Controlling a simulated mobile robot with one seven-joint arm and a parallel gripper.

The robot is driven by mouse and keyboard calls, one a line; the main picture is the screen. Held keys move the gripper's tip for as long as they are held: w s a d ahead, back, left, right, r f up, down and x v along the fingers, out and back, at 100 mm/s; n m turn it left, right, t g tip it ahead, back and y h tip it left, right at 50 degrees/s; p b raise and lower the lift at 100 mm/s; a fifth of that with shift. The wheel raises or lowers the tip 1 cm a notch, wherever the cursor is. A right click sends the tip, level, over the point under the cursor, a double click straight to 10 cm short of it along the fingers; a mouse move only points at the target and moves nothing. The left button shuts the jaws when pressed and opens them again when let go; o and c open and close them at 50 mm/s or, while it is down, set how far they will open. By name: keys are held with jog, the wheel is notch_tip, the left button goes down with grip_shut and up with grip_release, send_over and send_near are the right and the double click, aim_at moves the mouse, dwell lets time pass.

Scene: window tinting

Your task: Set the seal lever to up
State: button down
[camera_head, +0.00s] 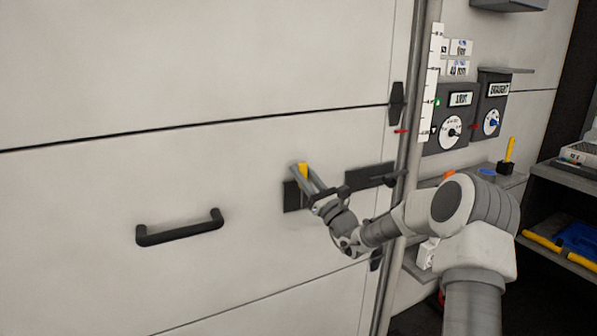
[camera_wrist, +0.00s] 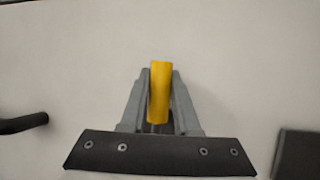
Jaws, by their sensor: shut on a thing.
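A lever with a yellow grip (camera_head: 303,171) is on the pale door panel, by a dark plate (camera_head: 292,197). My gripper (camera_head: 302,173) is shut on the yellow grip, with one finger on each side. In the wrist view the yellow grip (camera_wrist: 159,92) stands upright in the picture between the grey fingertips (camera_wrist: 159,78) of my gripper. The lever's lower end and pivot are hidden by my gripper. I see no label on this lever.
A black door handle (camera_head: 180,228) is to the left. A dark latch plate (camera_head: 370,175) is just right of my gripper. Two dial boxes (camera_head: 450,125) and another yellow lever (camera_head: 510,150) are at the right. A shelf (camera_head: 560,258) stands at the far right.

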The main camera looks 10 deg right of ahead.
jog(key=shift+d+m, duration=0.15)
jog(key=shift+m, duration=0.15)
jog(key=c, duration=0.7)
grip_release()
jog(key=shift+o, duration=0.2)
jog(key=p+v, duration=0.1)
jog(key=v, duration=1.6)
jog(key=shift+f, duration=0.15)
jog(key=shift+s, duration=0.15)
